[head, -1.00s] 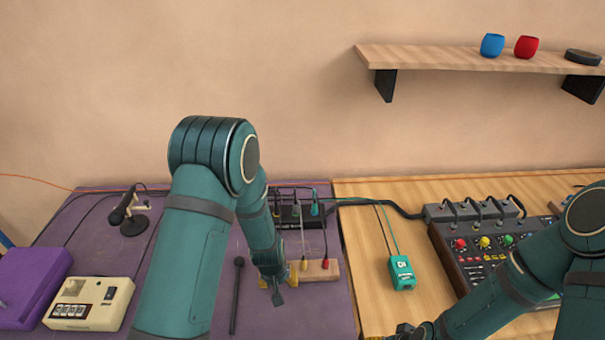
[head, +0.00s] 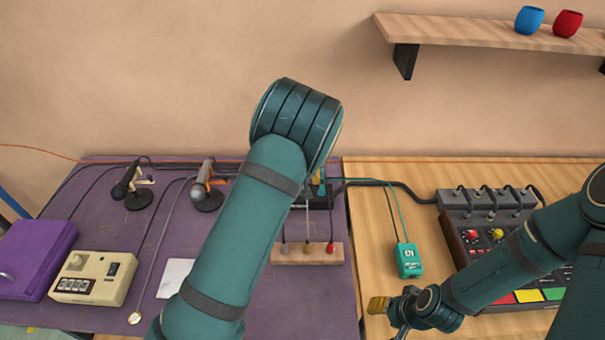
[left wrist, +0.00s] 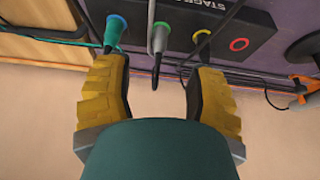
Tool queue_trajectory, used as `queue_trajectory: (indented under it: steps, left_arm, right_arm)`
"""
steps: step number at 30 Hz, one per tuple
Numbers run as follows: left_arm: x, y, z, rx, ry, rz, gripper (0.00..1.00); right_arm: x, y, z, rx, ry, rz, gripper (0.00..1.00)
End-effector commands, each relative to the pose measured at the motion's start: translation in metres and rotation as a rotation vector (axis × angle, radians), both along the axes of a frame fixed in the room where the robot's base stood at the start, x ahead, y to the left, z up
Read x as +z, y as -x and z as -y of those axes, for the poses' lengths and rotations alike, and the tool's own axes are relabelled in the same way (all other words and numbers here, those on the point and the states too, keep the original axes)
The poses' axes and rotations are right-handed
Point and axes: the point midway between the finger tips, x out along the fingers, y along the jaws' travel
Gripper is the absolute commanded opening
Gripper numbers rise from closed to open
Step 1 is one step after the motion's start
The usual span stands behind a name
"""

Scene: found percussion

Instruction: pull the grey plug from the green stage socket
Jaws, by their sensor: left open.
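The black stage box (left wrist: 225,18) shows close up in the left wrist view, its lettering upside down. The grey plug (left wrist: 158,40) sits in the green-ringed socket (left wrist: 164,26), its cable end towards me. A teal plug (left wrist: 115,33) sits in the blue socket beside it. My left gripper (left wrist: 155,68) is open, its yellow-padded fingers on either side of the grey plug, with gaps showing. In the head view my left arm hides most of the box (head: 320,200). My right gripper (head: 388,305) is low over the wooden table; its jaw opening is unclear.
A wooden block with several plugs (head: 290,256) lies before the box. Two microphones (head: 136,200) (head: 206,198), a teal box (head: 408,261) and a mixer (head: 470,220) stand around.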

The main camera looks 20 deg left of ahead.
Motion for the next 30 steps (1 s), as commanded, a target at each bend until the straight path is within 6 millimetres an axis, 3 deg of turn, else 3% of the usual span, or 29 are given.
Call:
queue_trajectory:
  steps: [6, 15, 29, 30]
  left_arm:
    - [-0.039, -0.014, -0.005, -0.001, -0.001, -0.001, 0.55]
    - [-0.076, -0.030, -0.009, 0.000, 0.000, 0.000, 0.55]
    - [-0.085, -0.033, -0.010, 0.000, 0.000, 0.000, 0.55]
    - [-0.085, -0.033, -0.010, 0.000, 0.000, 0.000, 0.47]
  right_arm:
    - [-0.004, 0.000, 0.000, 0.000, 0.001, 0.000, 0.47]
    - [-0.006, 0.000, 0.000, 0.000, 0.001, 0.000, 0.47]
    - [-0.006, 0.000, 0.000, 0.000, 0.001, 0.000, 0.47]
    - [-0.006, 0.000, 0.000, 0.000, 0.001, 0.000, 0.47]
